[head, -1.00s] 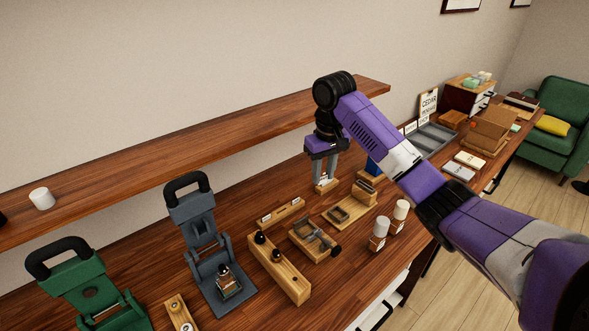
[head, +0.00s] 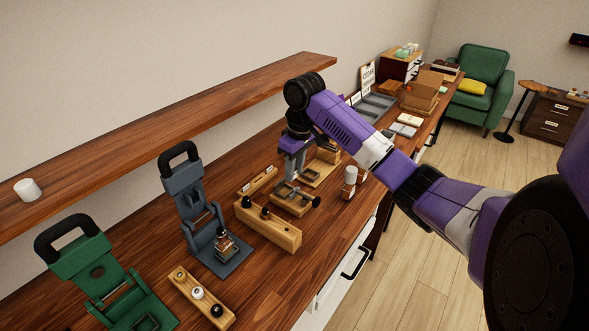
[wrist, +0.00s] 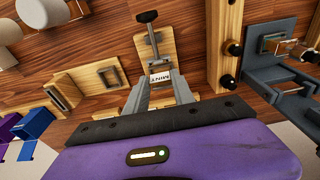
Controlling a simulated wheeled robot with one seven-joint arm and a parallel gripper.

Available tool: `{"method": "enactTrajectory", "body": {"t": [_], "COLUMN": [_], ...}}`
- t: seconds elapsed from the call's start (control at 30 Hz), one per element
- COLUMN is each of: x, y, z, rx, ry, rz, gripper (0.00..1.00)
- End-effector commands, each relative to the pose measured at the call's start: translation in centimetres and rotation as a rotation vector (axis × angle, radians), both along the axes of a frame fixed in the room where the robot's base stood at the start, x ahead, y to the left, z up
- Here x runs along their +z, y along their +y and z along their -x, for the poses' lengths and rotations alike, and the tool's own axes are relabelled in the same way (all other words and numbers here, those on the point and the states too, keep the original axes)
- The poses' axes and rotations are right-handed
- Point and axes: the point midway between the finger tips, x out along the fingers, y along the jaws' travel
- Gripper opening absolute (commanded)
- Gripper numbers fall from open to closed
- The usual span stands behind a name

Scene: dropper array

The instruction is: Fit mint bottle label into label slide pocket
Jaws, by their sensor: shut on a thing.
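The mint bottle label (wrist: 160,78) is a small white card marked MINT, seen in the wrist view between my fingertips. My gripper (wrist: 160,86) is shut on it. In the head view my gripper (head: 286,180) points down over the back end of the label slide (head: 292,204). The slide is a wooden block with a grey metal channel and a black knob on a rod. In the wrist view the slide (wrist: 153,45) lies just beyond the label, its knob (wrist: 147,16) far from me. I cannot tell whether the label touches the pocket.
A long wooden block with black-capped parts (head: 268,224) stands left of the slide. The grey press (head: 203,220) holds a bottle (head: 226,245). The green press (head: 98,275) is further left. White-topped bottles (head: 350,180) stand to the right. A shelf (head: 180,125) runs behind.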

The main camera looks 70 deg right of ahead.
Motion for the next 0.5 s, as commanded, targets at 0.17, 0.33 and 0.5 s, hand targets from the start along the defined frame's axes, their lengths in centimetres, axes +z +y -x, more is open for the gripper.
{"method": "enactTrajectory", "body": {"t": [0.17, 0.33, 0.5], "x": [0.1, -0.2, -1.5], "y": [0.0, 0.1, 0.1], "z": [0.0, 0.0, 0.0], "rx": [-0.001, -0.001, -0.002], "ry": [0.001, 0.001, 0.001], "rz": [-0.001, -0.003, -0.001], "gripper": [0.10, 0.10, 0.10]}}
